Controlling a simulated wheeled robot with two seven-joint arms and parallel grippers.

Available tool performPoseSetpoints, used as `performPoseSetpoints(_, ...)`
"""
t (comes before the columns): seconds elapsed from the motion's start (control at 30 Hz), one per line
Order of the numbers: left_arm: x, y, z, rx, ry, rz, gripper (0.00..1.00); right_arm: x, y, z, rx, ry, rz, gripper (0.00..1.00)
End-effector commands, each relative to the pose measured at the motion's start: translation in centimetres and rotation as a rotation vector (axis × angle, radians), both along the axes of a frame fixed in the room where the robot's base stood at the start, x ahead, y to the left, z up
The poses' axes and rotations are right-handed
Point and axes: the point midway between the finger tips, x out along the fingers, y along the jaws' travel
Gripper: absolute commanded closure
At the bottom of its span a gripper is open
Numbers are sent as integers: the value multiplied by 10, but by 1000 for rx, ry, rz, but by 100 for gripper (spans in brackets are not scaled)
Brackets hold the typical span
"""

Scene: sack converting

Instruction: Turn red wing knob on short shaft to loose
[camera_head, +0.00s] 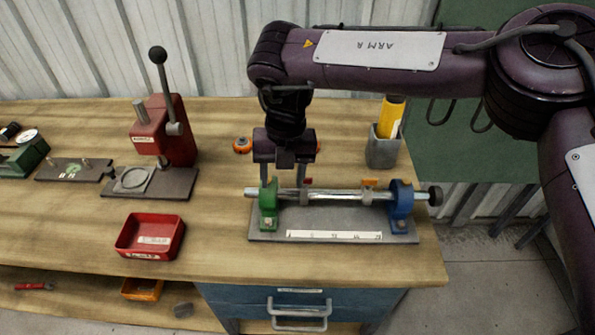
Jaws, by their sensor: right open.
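A metal shaft (336,194) lies across a grey fixture base (262,238), carried by a green bracket (268,205) on the left and a blue bracket (401,199) on the right. A small red piece, probably the red wing knob (308,181), shows on top of a collar on the shaft, close beside one finger; its setting is too small to read. My right gripper (283,181) points down over the left part of the shaft. Its fingers are apart, with nothing seen held. Whether they touch the shaft or knob is unclear. My left gripper is out of view.
An orange piece (370,181) sits on a second collar, and a black knob (436,196) ends the shaft. A grey cup (382,151) with a yellow item stands behind. A red press (165,135) and red tray (151,236) are left. Bare bench lies between tray and fixture.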

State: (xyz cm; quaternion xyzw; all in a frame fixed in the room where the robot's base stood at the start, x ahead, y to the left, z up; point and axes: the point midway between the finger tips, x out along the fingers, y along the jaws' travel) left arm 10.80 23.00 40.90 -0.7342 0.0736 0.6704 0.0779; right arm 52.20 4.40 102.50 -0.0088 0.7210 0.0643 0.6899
Motion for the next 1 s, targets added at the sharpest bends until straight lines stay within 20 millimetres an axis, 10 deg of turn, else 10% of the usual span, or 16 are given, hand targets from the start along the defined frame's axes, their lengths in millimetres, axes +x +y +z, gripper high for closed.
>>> performPoseSetpoints(0.27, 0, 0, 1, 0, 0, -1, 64, 31, -45, 52, -81, -42, -105, 47)
performPoseSetpoints(1.0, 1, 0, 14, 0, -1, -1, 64, 31, -45, -23, -79, -43, -104, 47)
